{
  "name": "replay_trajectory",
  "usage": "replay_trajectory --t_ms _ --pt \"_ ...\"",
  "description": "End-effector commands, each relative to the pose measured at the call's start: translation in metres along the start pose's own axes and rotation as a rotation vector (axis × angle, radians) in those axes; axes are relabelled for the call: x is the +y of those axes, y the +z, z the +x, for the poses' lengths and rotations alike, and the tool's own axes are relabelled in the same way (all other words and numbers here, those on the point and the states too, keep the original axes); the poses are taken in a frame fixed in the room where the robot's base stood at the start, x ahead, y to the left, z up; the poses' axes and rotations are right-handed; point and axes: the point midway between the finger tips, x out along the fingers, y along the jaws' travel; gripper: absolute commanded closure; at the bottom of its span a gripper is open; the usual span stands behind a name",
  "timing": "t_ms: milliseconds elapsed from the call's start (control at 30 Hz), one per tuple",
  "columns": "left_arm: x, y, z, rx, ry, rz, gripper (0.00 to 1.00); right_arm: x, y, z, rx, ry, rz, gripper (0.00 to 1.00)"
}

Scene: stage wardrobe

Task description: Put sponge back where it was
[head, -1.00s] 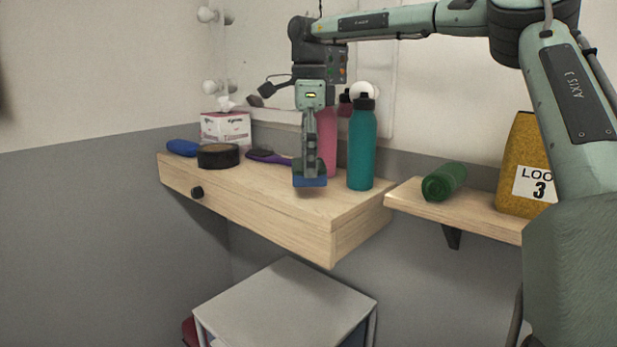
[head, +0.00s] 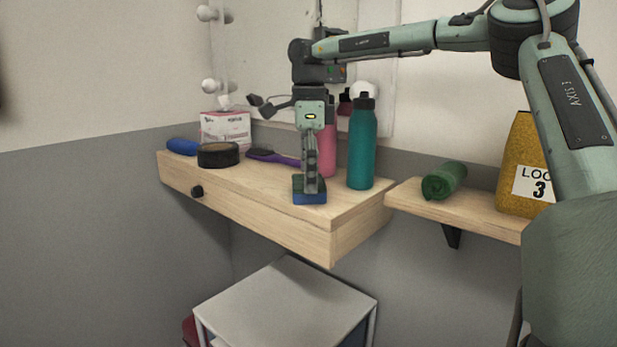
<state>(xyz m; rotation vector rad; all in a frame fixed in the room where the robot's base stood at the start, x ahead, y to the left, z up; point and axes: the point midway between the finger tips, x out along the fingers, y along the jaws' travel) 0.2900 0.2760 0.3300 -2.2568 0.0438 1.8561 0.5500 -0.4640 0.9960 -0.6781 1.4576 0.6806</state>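The sponge (head: 310,198), blue with a green part, is in the head view on the wooden dressing shelf (head: 275,207), near its front edge. My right gripper (head: 310,186) points straight down with its fingers on the sponge, seen edge-on. The gripper is shut on the sponge, which looks to be at or just above the wood; I cannot tell whether it touches. My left gripper is not in view.
A pink bottle (head: 326,150) and a teal bottle (head: 362,145) stand behind and right of the sponge. A purple brush (head: 272,157), round dark tin (head: 218,155), blue item (head: 182,147) and tissue box (head: 226,130) lie left. A side shelf holds a green roll (head: 444,181) and mustard bag (head: 520,155).

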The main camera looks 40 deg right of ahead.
Motion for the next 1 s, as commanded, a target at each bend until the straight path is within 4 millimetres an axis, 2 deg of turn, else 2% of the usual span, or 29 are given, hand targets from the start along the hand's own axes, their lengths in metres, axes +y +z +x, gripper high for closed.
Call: replay_trajectory --t_ms 167,267,500,700,833,1000 --pt "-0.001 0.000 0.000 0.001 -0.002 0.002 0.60 0.000 0.000 -0.005 -0.001 -0.002 0.000 0.00" --pt "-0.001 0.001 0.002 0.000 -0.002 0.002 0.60 -0.001 0.001 -0.017 0.000 -0.004 0.000 0.00" --pt "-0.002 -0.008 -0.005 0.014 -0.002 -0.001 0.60 -0.001 0.001 -0.068 -0.001 -0.005 0.002 0.00" --pt "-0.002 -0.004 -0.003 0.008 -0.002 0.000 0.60 -0.001 0.000 -0.104 0.000 -0.003 0.002 0.00" --pt "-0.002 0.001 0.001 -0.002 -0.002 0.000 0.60 -0.001 0.000 -0.117 0.001 -0.003 0.001 0.00" --pt "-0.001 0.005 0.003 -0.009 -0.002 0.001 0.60 0.000 0.000 -0.123 0.001 0.000 0.001 0.00"
